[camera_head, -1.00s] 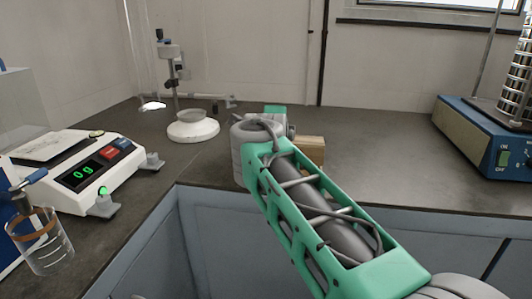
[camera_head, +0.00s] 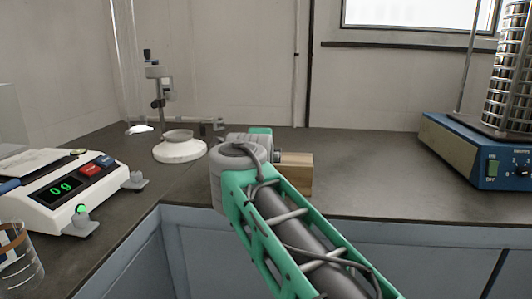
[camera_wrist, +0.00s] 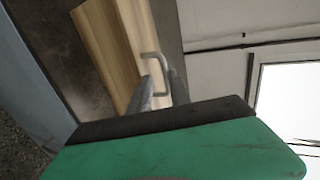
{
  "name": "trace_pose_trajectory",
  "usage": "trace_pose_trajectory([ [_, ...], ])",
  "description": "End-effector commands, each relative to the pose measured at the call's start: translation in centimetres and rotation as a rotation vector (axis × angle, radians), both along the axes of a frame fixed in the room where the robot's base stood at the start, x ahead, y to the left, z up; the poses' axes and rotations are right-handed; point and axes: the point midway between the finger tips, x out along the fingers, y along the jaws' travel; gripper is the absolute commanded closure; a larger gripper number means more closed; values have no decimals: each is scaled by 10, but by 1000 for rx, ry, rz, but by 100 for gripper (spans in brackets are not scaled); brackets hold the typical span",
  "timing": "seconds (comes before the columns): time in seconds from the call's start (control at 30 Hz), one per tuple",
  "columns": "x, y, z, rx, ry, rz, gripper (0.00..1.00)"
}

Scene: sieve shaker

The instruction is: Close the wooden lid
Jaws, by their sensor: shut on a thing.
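The wooden box (camera_head: 298,174) stands on the dark bench in the head view, partly hidden behind my arm. In the wrist view its pale wooden surface (camera_wrist: 108,45) fills the upper left, with a small metal handle (camera_wrist: 154,57) on it. My gripper (camera_wrist: 160,80) is at this handle, with its fingers shut on it. The dark finger pads and green housing cover the lower part of the wrist view. In the head view the fingers are hidden behind my wrist. I cannot tell how far the lid is open.
A white balance (camera_head: 65,190) and a glass beaker (camera_head: 18,262) are at the left. A stand with a white round base (camera_head: 180,151) is behind my arm. The blue sieve shaker (camera_head: 475,152) is at the right. The bench between box and shaker is clear.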

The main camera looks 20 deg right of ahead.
Motion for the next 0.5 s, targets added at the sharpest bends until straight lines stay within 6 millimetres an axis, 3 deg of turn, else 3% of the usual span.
trace_pose_trajectory([
  [0.03,1,-1,-16,2,30,-3,86],
  [0.23,1,0,-15,2,29,-2,69],
  [0.37,-8,6,-8,2,25,1,69],
  [0.5,-30,20,8,1,15,4,69],
])
